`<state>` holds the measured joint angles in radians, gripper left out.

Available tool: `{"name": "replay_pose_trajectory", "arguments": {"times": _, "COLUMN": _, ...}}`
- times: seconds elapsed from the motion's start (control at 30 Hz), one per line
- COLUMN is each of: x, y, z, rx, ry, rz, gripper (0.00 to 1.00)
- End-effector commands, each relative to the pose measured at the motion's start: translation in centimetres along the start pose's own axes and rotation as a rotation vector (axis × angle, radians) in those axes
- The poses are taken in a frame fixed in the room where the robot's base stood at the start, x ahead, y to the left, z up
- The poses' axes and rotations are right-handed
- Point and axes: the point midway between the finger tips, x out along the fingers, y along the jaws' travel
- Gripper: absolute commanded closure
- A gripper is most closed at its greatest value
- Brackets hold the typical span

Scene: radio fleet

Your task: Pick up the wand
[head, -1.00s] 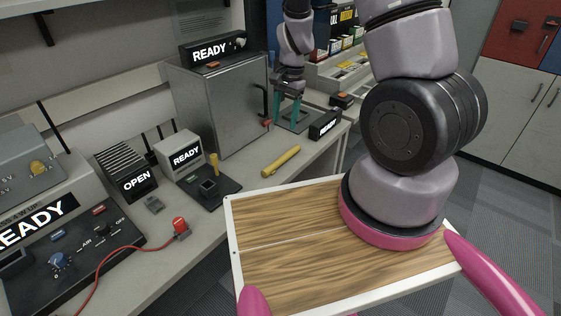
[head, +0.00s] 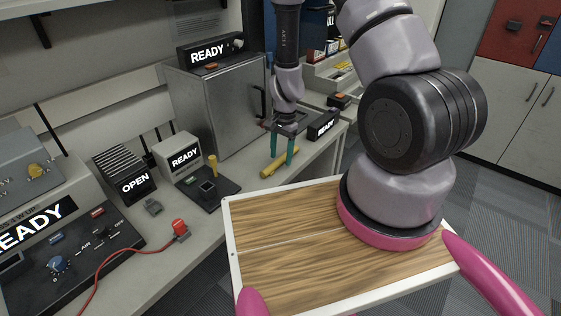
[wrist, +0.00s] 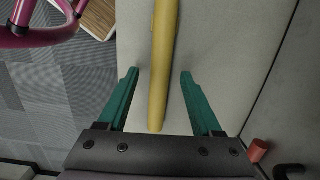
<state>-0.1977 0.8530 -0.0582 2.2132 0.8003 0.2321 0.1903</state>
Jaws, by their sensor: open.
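The wand (head: 277,167) is a yellow rod lying on the grey bench top, near its front edge. My gripper (head: 279,160) is open and points down over it, with one teal finger on each side. In the wrist view the wand (wrist: 162,60) runs lengthwise between the open fingers of my gripper (wrist: 159,72), with space on both sides. Whether the fingertips reach bench level I cannot tell. In the head view the fingers cover part of the wand.
A metal cabinet (head: 215,110) stands behind, with a handle. A black device (head: 208,190) with a yellow upright piece sits to the left. A READY sign block (head: 323,124) stands to the right. The bench front drops to the floor.

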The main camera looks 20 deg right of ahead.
Motion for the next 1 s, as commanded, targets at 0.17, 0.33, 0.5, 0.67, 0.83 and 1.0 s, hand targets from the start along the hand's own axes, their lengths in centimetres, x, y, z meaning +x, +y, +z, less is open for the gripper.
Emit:
{"name": "replay_pose_trajectory", "arguments": {"times": 0.17, "x": 0.8, "y": 0.0, "z": 0.0, "rx": -0.001, "ry": 0.001, "rz": -0.001, "gripper": 0.34}}
{"name": "replay_pose_trajectory", "arguments": {"times": 0.33, "x": 0.8, "y": 0.0, "z": 0.0, "rx": -0.001, "ry": 0.001, "rz": -0.001, "gripper": 0.41}}
{"name": "replay_pose_trajectory", "arguments": {"times": 0.5, "x": 0.7, "y": 0.0, "z": 0.0, "rx": -0.001, "ry": 0.001, "rz": -0.001, "gripper": 1.0}}
{"name": "replay_pose_trajectory", "arguments": {"times": 0.67, "x": 0.7, "y": 0.0, "z": 0.0, "rx": -0.001, "ry": 0.001, "rz": -0.001, "gripper": 1.0}}
{"name": "replay_pose_trajectory", "arguments": {"times": 0.83, "x": 0.5, "y": -0.1, "z": 0.0, "rx": -0.001, "ry": 0.001, "rz": -0.002, "gripper": 1.0}}
{"name": "replay_pose_trajectory", "arguments": {"times": 1.0, "x": -0.8, "y": -0.1, "z": 0.2, "rx": -0.003, "ry": 0.003, "rz": -0.002, "gripper": 1.0}}
